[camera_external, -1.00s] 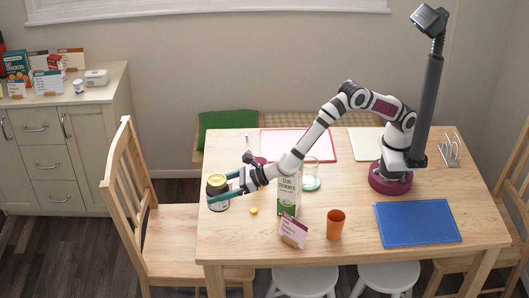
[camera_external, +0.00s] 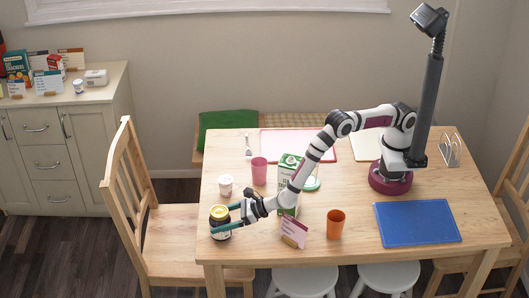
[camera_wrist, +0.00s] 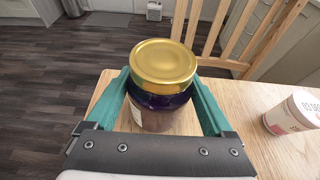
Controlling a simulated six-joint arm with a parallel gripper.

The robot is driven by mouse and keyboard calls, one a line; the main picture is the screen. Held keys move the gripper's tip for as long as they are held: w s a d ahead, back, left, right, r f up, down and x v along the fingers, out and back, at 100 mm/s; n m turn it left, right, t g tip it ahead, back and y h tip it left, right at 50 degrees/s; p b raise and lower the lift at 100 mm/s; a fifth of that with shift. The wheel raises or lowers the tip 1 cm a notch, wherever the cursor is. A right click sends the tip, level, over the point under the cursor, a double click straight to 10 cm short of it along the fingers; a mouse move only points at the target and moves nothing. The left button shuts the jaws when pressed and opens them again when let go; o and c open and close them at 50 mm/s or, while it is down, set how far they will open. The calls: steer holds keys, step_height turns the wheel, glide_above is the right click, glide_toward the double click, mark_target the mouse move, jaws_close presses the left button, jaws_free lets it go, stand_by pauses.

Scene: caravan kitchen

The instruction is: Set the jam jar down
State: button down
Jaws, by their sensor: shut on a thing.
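The jam jar (camera_external: 220,228), dark with a gold lid, is upright over the front-left corner of the wooden table. In the wrist view the jam jar (camera_wrist: 163,85) stands between the two green fingers, lid facing the camera. My gripper (camera_external: 224,221) is shut on the jar's sides. The table top shows close around the jar, but its base is hidden in the wrist view, so I cannot tell whether it touches the wood.
A white pot (camera_external: 226,185) stands behind the jar and a pink cup (camera_external: 259,171) farther back. A green-and-white carton (camera_external: 289,172), a small card (camera_external: 294,232) and an orange cup (camera_external: 336,224) are to the right. The table's left edge is close.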

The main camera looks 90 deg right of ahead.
steer(key=shift+f, duration=0.1)
jaws_free()
steer(key=shift+s+r, duration=0.15)
steer(key=shift+r, duration=0.05)
steer(key=v, duration=1.1)
steer(key=shift+s, duration=0.35)
steer(key=shift+r, duration=0.15)
